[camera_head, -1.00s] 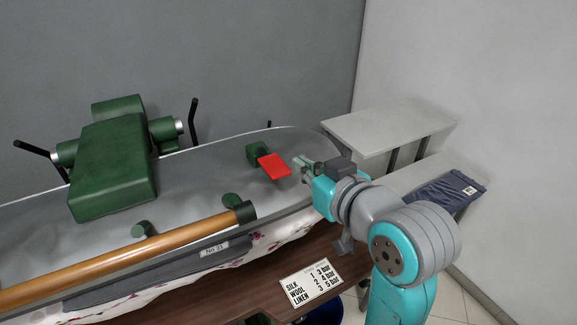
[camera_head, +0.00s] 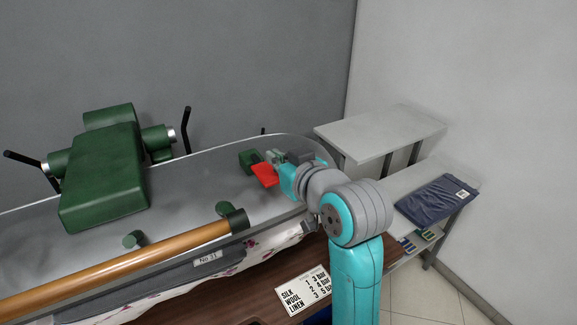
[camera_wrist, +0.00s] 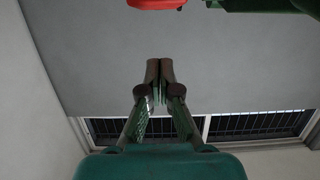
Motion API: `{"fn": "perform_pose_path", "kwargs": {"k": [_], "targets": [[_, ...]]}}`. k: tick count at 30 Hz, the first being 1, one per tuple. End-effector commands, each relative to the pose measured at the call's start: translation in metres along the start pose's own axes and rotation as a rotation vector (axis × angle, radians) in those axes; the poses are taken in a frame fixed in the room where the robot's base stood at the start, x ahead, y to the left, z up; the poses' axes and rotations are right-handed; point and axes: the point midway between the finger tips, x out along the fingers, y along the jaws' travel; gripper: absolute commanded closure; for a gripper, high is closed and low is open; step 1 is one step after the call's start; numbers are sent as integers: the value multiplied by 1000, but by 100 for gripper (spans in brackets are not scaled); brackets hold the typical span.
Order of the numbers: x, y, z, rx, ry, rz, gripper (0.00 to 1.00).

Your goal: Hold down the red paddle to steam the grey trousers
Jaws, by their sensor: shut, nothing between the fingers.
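The red paddle (camera_head: 264,174) sticks out from a green block (camera_head: 249,159) on top of the grey press. My gripper (camera_head: 277,157) is at the paddle's right end, close to its far edge; whether it touches the paddle I cannot tell. In the wrist view my gripper (camera_wrist: 159,68) has its fingers together with nothing between them. The red paddle (camera_wrist: 157,4) shows at the top edge there, apart from the fingertips.
The press (camera_head: 190,181) has a green head (camera_head: 105,175) at left and a wooden handle (camera_head: 130,259) along its front. A placard (camera_head: 303,291) lists SILK, WOOL and LINEN settings. An empty light shelf (camera_head: 380,134) stands behind my arm.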

Motion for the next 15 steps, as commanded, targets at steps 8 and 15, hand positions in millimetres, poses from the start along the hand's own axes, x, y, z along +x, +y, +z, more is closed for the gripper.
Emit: {"fn": "perform_pose_path", "kwargs": {"k": [8, 15], "targets": [[26, 0, 25, 0, -3, 0, 100], [29, 0, 38, 0, 0, 0, 100]]}}
